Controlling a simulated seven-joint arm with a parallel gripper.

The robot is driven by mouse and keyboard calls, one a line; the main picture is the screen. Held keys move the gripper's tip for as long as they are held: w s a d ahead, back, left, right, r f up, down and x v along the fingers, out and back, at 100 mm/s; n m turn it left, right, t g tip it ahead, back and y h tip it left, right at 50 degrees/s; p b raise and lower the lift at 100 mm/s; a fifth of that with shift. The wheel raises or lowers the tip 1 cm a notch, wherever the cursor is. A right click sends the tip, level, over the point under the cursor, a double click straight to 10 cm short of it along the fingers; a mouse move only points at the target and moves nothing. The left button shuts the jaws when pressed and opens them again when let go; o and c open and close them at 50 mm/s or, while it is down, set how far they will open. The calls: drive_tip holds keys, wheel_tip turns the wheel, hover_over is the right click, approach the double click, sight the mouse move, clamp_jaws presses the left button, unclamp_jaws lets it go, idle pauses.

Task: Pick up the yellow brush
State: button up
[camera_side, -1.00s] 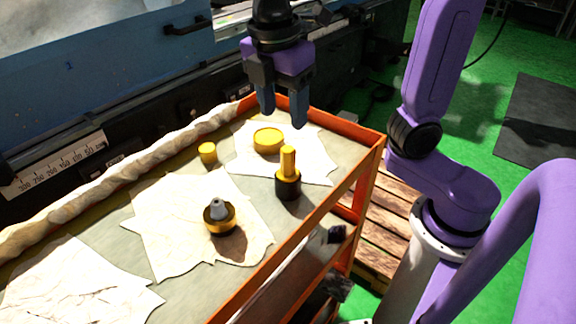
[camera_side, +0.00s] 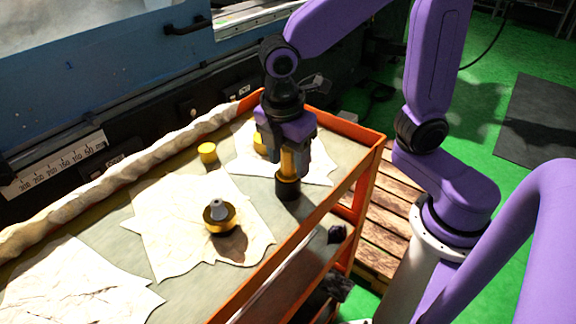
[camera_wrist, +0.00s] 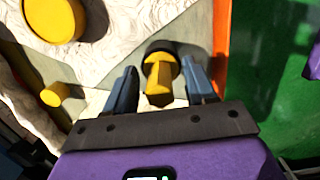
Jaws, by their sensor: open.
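The yellow brush (camera_side: 287,187) stands upright on the cart top, with a yellow handle above a black round base. In the wrist view the yellow brush (camera_wrist: 159,78) lies between the two fingers, with a gap showing on each side. My gripper (camera_side: 286,165) is lowered over the handle, fingers on either side of it. In the wrist view my gripper (camera_wrist: 162,88) is open and holds nothing. The upper part of the handle is partly hidden by the gripper in the side view.
A small yellow cylinder (camera_side: 207,152), a yellow and black piece with a grey cone (camera_side: 219,215), and a yellow disc (camera_wrist: 54,18) are nearby. White paper sheets (camera_side: 165,215) lie on the cart. An orange rim (camera_side: 347,127) edges the cart. A rolled cloth (camera_side: 120,170) runs along the back.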

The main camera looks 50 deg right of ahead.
clamp_jaws()
idle(0.4)
